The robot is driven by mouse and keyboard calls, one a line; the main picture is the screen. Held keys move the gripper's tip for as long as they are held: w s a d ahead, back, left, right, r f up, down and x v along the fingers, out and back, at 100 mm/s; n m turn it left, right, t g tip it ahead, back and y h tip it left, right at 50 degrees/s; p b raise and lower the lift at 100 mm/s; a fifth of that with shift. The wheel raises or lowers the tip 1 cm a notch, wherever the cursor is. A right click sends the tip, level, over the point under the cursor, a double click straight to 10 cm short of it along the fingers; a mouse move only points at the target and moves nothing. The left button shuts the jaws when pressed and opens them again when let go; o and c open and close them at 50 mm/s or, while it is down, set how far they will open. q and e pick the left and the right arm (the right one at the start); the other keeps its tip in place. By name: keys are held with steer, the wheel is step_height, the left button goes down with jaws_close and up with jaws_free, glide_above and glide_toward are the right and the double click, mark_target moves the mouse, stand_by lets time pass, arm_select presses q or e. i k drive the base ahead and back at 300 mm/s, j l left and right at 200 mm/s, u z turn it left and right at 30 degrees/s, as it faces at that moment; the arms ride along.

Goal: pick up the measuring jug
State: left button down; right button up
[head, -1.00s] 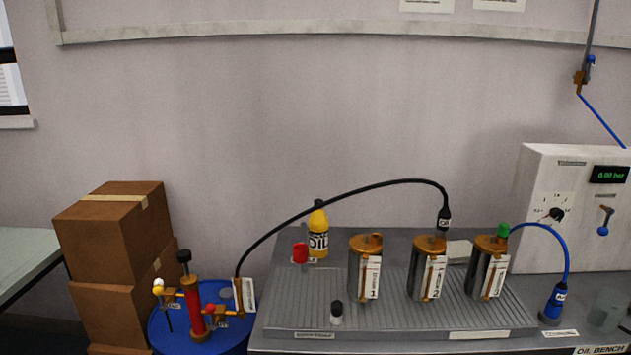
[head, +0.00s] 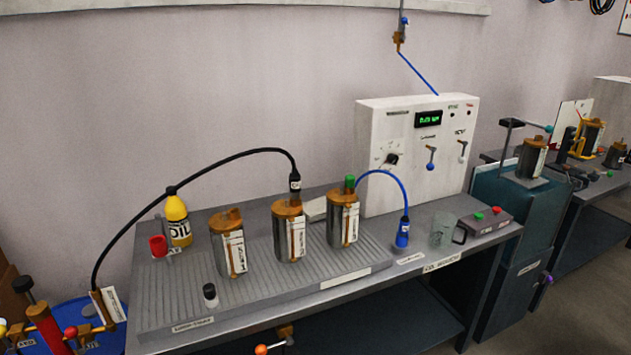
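The measuring jug (head: 441,231) is a clear, greyish see-through vessel with a dark handle on its right side. It stands upright on the right part of the oil bench (head: 480,241), between the blue hose's end fitting and a small button box. Neither of my grippers shows in the head view, and nothing touches the jug.
The blue hose fitting (head: 402,232) stands just left of the jug. The button box (head: 485,221) is close on its right. The white control panel (head: 415,150) rises behind. Several metal canisters, including one nearby (head: 343,220), stand on the ribbed tray (head: 190,308).

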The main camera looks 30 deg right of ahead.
mark_target(443, 227)
steer(key=l+z, duration=0.1)
steer(key=z, duration=0.3)
steer(key=i+z, duration=0.1)
steer(key=z, duration=0.3)
steer(key=l+z, duration=0.1)
steer(key=z, duration=0.3)
steer(key=i+z, duration=0.1)
steer(key=z, duration=0.25)
steer(key=i+l+u, duration=0.2)
steer(key=l, duration=0.4)
steer(key=i+l+u, duration=0.2)
steer(key=l, duration=0.4)
steer(key=i+l+u, duration=0.15)
steer(key=l, duration=0.5)
steer(key=i+l+u, duration=0.2)
steer(key=l, duration=0.45)
steer(key=l+u, duration=0.2)
steer(key=l, duration=0.45)
